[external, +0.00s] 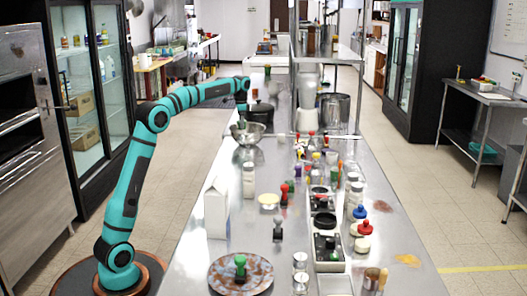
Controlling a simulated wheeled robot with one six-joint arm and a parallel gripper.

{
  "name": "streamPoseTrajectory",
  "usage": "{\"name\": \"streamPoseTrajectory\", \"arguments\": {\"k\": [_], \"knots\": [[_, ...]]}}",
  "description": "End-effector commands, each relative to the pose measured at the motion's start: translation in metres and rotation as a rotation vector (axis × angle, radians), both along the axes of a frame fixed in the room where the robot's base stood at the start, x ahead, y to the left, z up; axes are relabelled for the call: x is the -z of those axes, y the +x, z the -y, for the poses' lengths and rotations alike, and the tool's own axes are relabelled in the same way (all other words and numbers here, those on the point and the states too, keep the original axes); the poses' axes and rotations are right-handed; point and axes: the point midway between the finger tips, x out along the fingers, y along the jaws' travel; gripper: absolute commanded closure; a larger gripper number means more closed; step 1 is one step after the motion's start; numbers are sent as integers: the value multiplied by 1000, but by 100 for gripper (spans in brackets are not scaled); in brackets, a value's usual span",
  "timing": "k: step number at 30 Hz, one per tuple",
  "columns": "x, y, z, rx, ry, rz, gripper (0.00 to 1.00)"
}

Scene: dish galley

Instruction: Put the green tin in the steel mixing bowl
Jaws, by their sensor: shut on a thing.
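The steel mixing bowl (246,133) is a wide, shiny bowl toward the far left side of the steel counter. My gripper (243,108) is at the end of my outstretched arm, pointing down just above the bowl. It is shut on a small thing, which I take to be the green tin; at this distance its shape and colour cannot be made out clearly. I see no green tin standing apart elsewhere on the counter. Whether the held thing touches the bowl's rim cannot be told.
Nearer are a white carton (216,208), a plate (222,277) bearing a green-topped object (240,265), and a red-topped object (284,194). Jars and bottles crowd the counter's middle.

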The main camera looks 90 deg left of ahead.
Motion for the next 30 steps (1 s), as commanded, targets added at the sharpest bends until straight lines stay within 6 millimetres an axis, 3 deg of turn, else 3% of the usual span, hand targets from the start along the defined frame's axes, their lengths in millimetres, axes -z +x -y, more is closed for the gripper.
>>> {"name": "streamPoseTrajectory", "arguments": {"k": [18,30], "knots": [[63,0,0,0,0,0,80],[68,0,0,0,0,0,80]]}}
